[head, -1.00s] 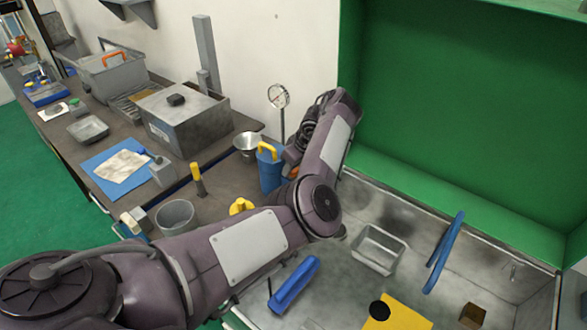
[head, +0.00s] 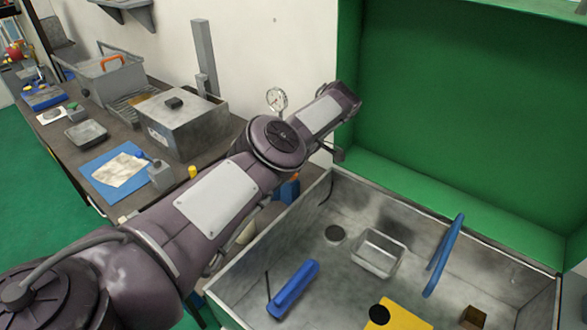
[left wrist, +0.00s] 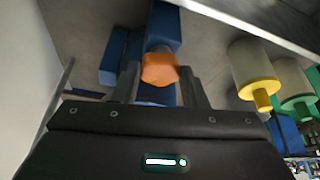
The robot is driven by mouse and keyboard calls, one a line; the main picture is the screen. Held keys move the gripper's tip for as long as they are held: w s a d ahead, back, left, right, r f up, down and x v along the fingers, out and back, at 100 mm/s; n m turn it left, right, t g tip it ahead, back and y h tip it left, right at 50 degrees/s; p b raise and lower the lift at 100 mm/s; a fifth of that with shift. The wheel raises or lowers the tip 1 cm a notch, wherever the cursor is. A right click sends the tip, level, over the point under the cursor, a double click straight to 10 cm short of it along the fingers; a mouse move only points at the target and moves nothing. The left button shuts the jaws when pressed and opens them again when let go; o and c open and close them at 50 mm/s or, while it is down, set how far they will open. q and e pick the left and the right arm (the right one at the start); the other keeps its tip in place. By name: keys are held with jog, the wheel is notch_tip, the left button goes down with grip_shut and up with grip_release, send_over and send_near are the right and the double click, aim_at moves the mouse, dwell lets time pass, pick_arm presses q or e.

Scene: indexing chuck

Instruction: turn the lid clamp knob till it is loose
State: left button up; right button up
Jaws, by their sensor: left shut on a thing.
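In the left wrist view an orange faceted knob (left wrist: 159,69) sits between the two fingers of my left gripper (left wrist: 160,80), which is shut on it. Blue parts (left wrist: 160,28) lie behind and around the knob. Whether this is the lid clamp knob, and whether it is loose, I cannot tell. In the head view my left arm hides the left gripper. A small orange and blue patch (head: 288,189) shows just below the forearm; I cannot tell what it belongs to. My right gripper is in neither view.
The metal basin (head: 335,180) with a green back wall (head: 460,110) is on the right. It holds a small metal tray (head: 378,252), a blue bar (head: 293,288) and a blue loop handle (head: 443,255). A grey box (head: 180,120) and gauge (head: 277,99) stand behind my arm.

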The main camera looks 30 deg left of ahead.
pick_arm(q)
jog(key=shift+s+f, duration=0.1)
jog(key=shift+f, duration=0.05)
jog(key=o, duration=0.7)
jog(key=shift+p+v, duration=3.5)
jog(key=shift+v, duration=0.45)
jog(key=shift+a, duration=0.1)
